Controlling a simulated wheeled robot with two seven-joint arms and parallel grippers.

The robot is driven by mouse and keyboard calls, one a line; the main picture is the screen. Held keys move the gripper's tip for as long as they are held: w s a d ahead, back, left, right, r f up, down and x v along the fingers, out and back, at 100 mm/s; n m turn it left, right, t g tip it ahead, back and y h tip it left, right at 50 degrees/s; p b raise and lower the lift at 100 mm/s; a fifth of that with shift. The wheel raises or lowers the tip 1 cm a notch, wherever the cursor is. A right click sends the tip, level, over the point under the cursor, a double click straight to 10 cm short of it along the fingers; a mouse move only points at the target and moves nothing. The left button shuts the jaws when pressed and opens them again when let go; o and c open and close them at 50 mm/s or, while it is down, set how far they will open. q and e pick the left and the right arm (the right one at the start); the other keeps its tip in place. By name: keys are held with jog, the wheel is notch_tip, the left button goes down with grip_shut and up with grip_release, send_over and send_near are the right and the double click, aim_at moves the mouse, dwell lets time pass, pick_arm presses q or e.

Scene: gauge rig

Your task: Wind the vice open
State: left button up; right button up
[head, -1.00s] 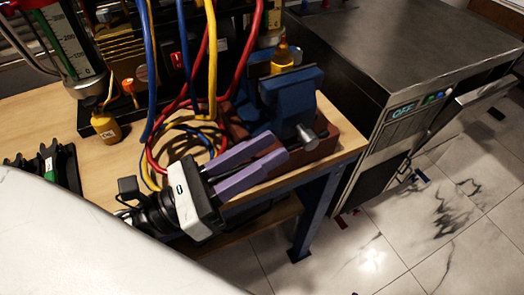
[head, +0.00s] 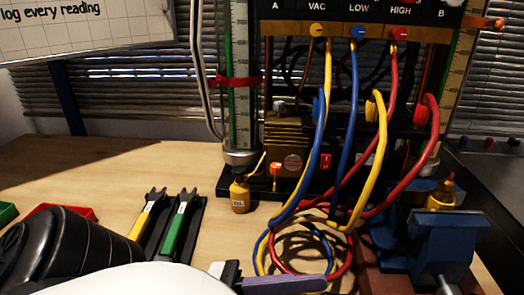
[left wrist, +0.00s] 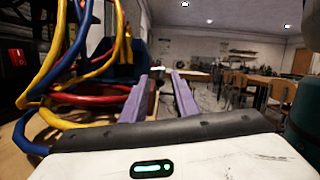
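The blue vice (head: 455,240) stands on a reddish-brown base at the bench's right end in the head view. A silver round part of its screw (head: 447,284) shows at the bottom edge, partly cut off. An amber bottle (head: 441,194) shows at the jaws; I cannot tell if it is clamped. My left gripper (head: 300,284) is at the bottom edge, left of the vice, mostly cut off. In the left wrist view its two purple fingers (left wrist: 160,76) are apart with nothing seen between them. A blue body, probably the vice (left wrist: 122,72), shows behind the left finger. My right gripper is not in view.
Yellow, blue and red hoses (head: 335,150) hang from the gauge rig and loop on the bench beside my left gripper. An oil bottle (head: 240,195) and a black rack with yellow and green tools (head: 172,232) stand further left. Bare bench (head: 110,165) lies at the back left.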

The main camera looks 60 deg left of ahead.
pick_arm(q)
jog(key=shift+r+v, duration=0.2)
jog(key=shift+v, duration=0.7)
jog(key=shift+r+v, duration=0.25)
jog(key=shift+v, duration=0.65)
jog(key=shift+r+v, duration=0.2)
jog(key=shift+v, duration=0.7)
jog(key=shift+s, duration=0.15)
